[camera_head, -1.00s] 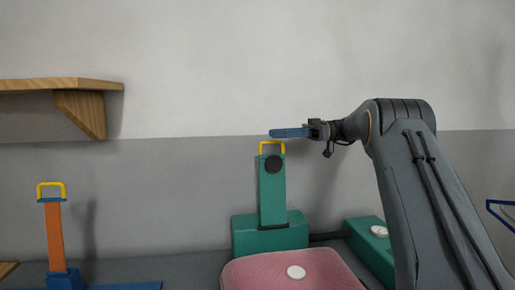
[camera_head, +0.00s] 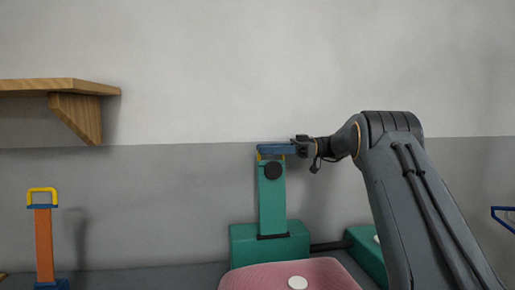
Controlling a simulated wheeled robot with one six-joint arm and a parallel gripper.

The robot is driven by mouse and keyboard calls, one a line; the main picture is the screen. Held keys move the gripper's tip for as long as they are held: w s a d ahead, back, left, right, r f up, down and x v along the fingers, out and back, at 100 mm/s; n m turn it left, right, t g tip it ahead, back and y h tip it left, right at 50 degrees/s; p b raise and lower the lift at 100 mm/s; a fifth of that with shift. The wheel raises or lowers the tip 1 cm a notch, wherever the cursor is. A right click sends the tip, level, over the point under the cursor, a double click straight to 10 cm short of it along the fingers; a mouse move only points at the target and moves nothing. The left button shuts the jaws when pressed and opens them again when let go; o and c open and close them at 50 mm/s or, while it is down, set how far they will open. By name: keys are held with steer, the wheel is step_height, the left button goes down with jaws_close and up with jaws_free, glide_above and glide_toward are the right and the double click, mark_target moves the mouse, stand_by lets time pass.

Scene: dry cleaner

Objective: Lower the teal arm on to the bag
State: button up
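The teal arm (camera_head: 272,208) stands upright from its teal base (camera_head: 248,246) near the picture's middle. It has a dark round disc near its top and a yellow handle (camera_head: 260,156) at its upper end. The pink bag (camera_head: 262,277), with a white round button on it, lies in front of the base and is cut off by the bottom edge. My gripper (camera_head: 272,149) reaches in from the right, with its blue fingers level across the yellow handle and hiding most of it. I cannot tell whether the fingers touch the handle or how far apart they are.
An orange upright arm (camera_head: 43,245) with a yellow handle stands at the far left. A wooden shelf (camera_head: 60,87) juts from the wall at upper left. Another teal block (camera_head: 366,252) is partly behind my arm. A blue frame (camera_head: 503,214) shows at the right edge.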

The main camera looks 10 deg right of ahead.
steer(key=shift+a+p, duration=0.4)
steer(key=shift+a, duration=1.3)
jaws_close()
